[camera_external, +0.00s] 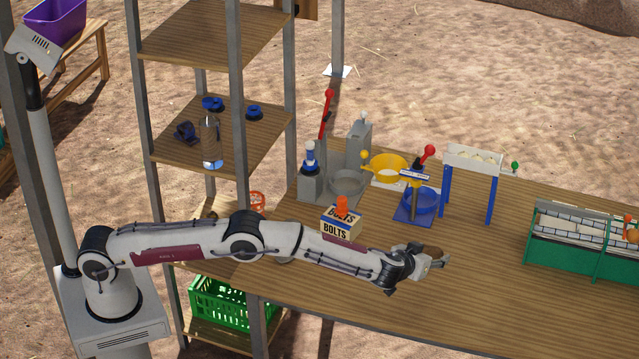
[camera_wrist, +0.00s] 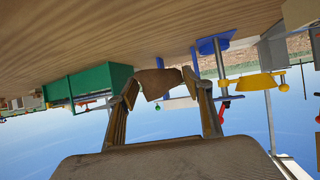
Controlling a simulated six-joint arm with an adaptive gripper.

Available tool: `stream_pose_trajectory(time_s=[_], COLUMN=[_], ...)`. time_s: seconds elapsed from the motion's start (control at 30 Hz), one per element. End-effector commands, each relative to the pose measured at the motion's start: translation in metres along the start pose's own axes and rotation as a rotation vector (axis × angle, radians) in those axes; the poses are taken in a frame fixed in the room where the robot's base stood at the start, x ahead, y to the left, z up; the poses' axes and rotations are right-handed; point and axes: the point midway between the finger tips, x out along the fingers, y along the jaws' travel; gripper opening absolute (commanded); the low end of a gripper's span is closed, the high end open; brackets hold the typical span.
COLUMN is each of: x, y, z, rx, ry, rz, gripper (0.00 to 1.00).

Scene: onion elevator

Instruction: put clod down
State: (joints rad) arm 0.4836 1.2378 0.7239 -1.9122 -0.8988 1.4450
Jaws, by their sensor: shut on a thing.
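The clod is a brown, rough lump (camera_wrist: 158,84) held between the fingertips in the wrist view. In the external view the clod (camera_external: 432,251) shows small and dark at the end of my arm. My gripper (camera_external: 438,258) is shut on it, over the front part of the wooden table. In the wrist view both fingers of my gripper (camera_wrist: 160,88) touch the clod's sides. The wrist picture looks upside down, with the table top at the upper edge. I cannot tell exactly how high the clod is above the table.
A bolts box (camera_external: 341,222) stands left of my gripper. A green-framed bin (camera_external: 575,250) is at the right. Bare table (camera_external: 480,290) lies around and right of my gripper.

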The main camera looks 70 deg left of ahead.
Motion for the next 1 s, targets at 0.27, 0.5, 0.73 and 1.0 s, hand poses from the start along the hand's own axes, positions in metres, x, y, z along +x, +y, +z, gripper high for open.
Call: stream_pose_trajectory(time_s=[0.27,0.5,0.73,1.0], x=[-0.02,-0.021,-0.019,-0.004], y=[0.035,0.037,0.037,0.037], z=[0.009,0.01,0.013,0.041], rx=[0.05,0.053,0.054,0.054], ry=[0.001,0.001,0.0,0.0], rz=[0.094,0.099,0.098,0.097], gripper=[0.21,0.21,0.21,0.21])
